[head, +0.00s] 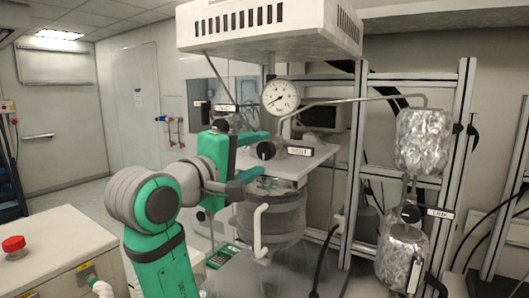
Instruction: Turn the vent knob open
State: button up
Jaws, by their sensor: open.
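The vent knob (266,150) is a small round black knob at the centre of the head view, next to a white label (300,151) that appears to read VENT. My green gripper (261,155) comes in from the left. Its jaws are open, with one finger above the knob and one below it in the picture. I cannot tell whether either finger touches the knob. The knob's front is in view, but its turn angle is too small to read.
A pressure gauge (281,97) sits just above the knob, with a metal pipe running right to foil-wrapped cylinders (423,140). Another black knob (411,214) is between them. A grey reactor vessel (272,215) stands below my gripper. A white hood (270,30) hangs overhead.

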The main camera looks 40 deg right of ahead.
jog(key=v, duration=0.6)
jog(key=shift+w, duration=0.1)
dwell(0.3)
